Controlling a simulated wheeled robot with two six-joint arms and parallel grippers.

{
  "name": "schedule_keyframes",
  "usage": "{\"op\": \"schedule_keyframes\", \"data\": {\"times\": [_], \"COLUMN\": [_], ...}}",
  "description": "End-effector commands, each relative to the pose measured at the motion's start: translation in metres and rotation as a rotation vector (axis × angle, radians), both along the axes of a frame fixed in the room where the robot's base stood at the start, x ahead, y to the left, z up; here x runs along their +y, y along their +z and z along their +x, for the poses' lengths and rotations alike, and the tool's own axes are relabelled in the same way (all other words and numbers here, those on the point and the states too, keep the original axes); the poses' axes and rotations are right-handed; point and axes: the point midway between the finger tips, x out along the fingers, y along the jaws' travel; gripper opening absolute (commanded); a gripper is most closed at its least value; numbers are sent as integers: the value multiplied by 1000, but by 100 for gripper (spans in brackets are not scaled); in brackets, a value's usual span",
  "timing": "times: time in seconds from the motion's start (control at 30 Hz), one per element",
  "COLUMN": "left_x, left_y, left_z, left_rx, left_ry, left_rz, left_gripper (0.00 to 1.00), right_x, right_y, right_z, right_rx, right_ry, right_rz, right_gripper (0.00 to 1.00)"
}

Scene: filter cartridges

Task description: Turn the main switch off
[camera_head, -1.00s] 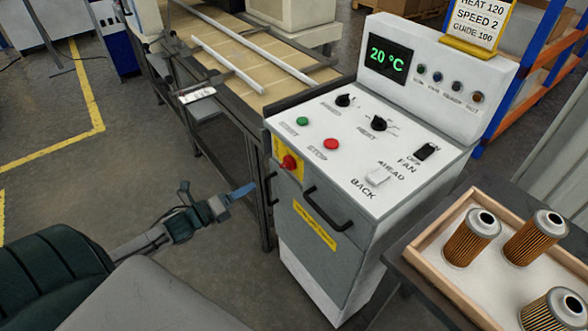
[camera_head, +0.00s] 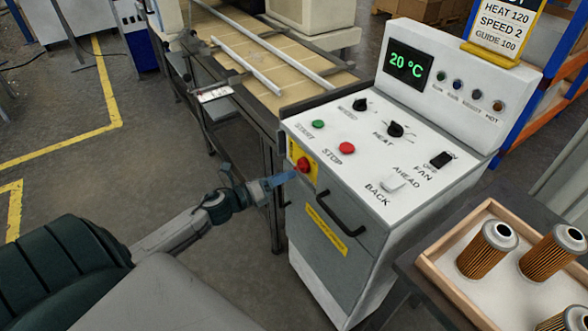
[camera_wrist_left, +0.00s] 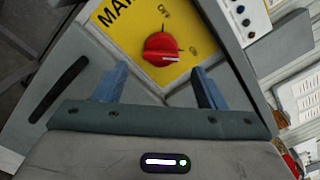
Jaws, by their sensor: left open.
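The main switch is a red rotary knob (camera_head: 303,164) on a yellow plate (camera_head: 301,155) at the left of the control cabinet's front. In the left wrist view the red knob (camera_wrist_left: 163,48) sits on the yellow plate (camera_wrist_left: 187,74), with partly cut-off lettering beside it. My left gripper (camera_head: 283,179) points at the knob from the left, close in front of it. In the left wrist view its two blue fingers (camera_wrist_left: 160,88) stand wide apart, with the knob beyond and between them, not held. My right gripper is not in view.
The white control cabinet (camera_head: 400,150) carries buttons, knobs and a display reading 20 °C. A black handle (camera_head: 342,213) juts out below the switch. A conveyor (camera_head: 285,92) stands behind. A wooden tray (camera_head: 440,278) of filter cartridges stands at right. Floor at left is clear.

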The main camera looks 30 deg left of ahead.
Motion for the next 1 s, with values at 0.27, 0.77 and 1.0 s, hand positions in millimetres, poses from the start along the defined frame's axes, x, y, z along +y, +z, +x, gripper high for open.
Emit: {"op": "schedule_keyframes", "data": {"times": [0.27,0.77,1.0], "left_x": [-12,-17,-17], "left_y": [4,0,0], "left_z": [29,40,40], "left_rx": [-1,2,3], "left_ry": [1,-2,-1], "left_rz": [-2,0,0], "left_gripper": [64,60,21], "right_x": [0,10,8], "right_y": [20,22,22], "right_z": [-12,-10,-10], "right_rx": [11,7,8], "right_ry": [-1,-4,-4], "right_rz": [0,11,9], "right_gripper": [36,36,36]}}
